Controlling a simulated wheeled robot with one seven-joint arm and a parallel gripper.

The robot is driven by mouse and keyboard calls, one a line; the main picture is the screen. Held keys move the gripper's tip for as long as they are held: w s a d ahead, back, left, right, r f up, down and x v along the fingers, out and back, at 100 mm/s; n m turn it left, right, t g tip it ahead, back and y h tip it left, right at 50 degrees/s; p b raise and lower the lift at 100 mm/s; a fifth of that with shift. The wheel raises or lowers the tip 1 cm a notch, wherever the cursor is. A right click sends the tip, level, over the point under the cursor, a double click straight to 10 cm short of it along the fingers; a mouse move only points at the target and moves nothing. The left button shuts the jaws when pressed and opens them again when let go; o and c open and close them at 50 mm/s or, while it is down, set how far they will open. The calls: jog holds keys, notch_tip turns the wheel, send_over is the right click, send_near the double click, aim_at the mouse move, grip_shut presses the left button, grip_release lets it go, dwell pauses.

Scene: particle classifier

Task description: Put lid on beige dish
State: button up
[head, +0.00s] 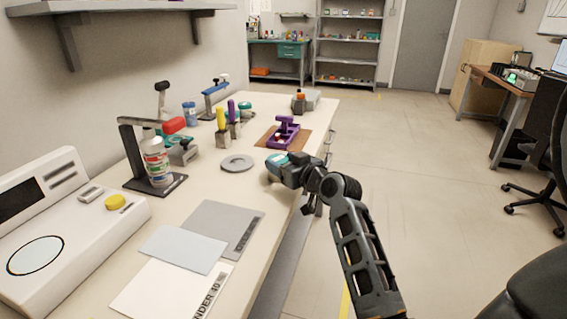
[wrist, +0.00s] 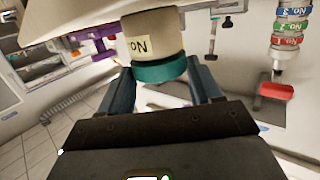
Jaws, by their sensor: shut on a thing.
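My gripper (wrist: 162,88) is shut on the teal lid (wrist: 160,70), with one dark finger on each side of it. The wrist view is upside down. A beige dish (wrist: 150,33) with a pale label touches or nearly touches the lid, on its lower side in the room. I cannot tell whether the lid is seated on it. In the head view my gripper (head: 284,168) is at the bench's right edge, with the teal lid (head: 277,157) showing at its tip. The dish is mostly hidden there.
A grey disc (head: 238,163) lies on the bench left of my gripper. A purple fixture (head: 284,132) stands on a brown board behind it. A stand with a stacked, labelled bottle (head: 157,161) is further left. Flat sheets (head: 190,245) cover the near bench.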

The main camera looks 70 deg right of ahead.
jog(key=shift+f, duration=0.25)
jog(key=o, duration=1.1)
jog(key=shift+b+v, duration=0.45)
jog(key=shift+v, duration=3.45)
